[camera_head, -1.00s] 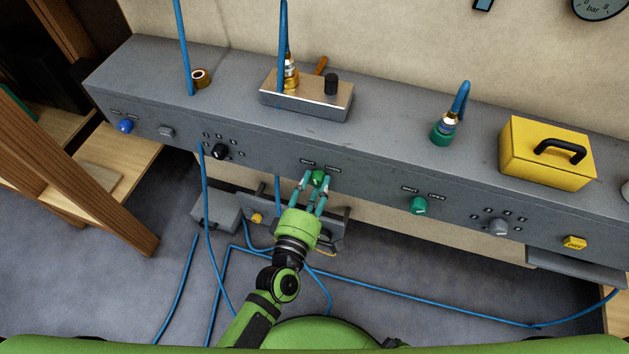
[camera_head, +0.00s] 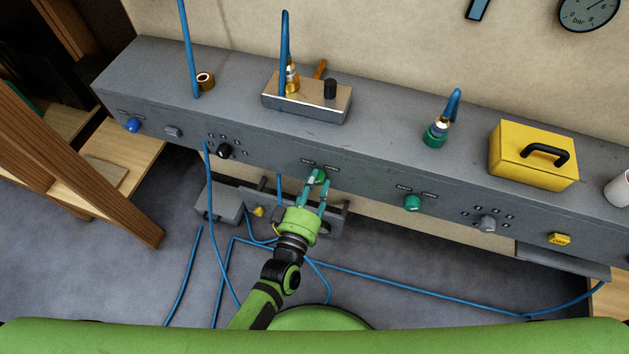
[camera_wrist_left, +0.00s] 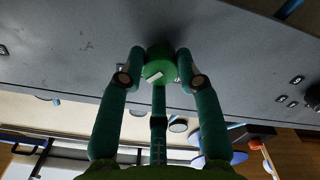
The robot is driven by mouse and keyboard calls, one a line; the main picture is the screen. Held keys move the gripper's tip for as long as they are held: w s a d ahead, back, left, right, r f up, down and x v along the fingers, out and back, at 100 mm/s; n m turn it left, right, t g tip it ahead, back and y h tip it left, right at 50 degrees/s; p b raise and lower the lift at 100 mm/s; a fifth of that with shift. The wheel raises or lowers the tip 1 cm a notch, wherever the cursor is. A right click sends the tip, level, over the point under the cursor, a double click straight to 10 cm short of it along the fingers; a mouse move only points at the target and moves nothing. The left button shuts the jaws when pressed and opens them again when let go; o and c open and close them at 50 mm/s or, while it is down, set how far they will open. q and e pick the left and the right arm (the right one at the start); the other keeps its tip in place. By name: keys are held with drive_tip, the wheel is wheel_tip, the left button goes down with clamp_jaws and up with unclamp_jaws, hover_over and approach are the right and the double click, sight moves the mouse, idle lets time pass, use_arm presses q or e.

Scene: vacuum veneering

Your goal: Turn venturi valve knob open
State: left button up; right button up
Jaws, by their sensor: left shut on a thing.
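A green knob (camera_head: 320,176) sits on the front face of the grey bench panel (camera_head: 270,152), below two small labels. My left gripper (camera_head: 319,183) reaches up to it from below, its fingers shut around the knob. In the left wrist view the green knob (camera_wrist_left: 161,66), with a pale mark on its face, lies between the fingertips of my left gripper (camera_wrist_left: 160,72). Another green knob (camera_head: 413,202) is on the panel farther right. The labels are too small to read surely. My right gripper is not in view.
A metal block with a brass fitting (camera_head: 308,97), a green-based hose fitting (camera_head: 435,135) and a yellow box (camera_head: 533,157) stand on the bench. Blue hoses (camera_head: 400,291) run across the floor.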

use_arm(q)
drive_tip(key=shift+m, duration=0.6)
drive_tip(key=o, duration=1.1)
drive_tip(key=shift+o, duration=0.2)
drive_tip(key=shift+s+a, duration=0.1)
drive_tip(key=shift+s, duration=0.2)
drive_tip(key=v, duration=1.1)
drive_tip(key=shift+s, duration=0.15)
drive_tip(key=shift+a, duration=0.1)
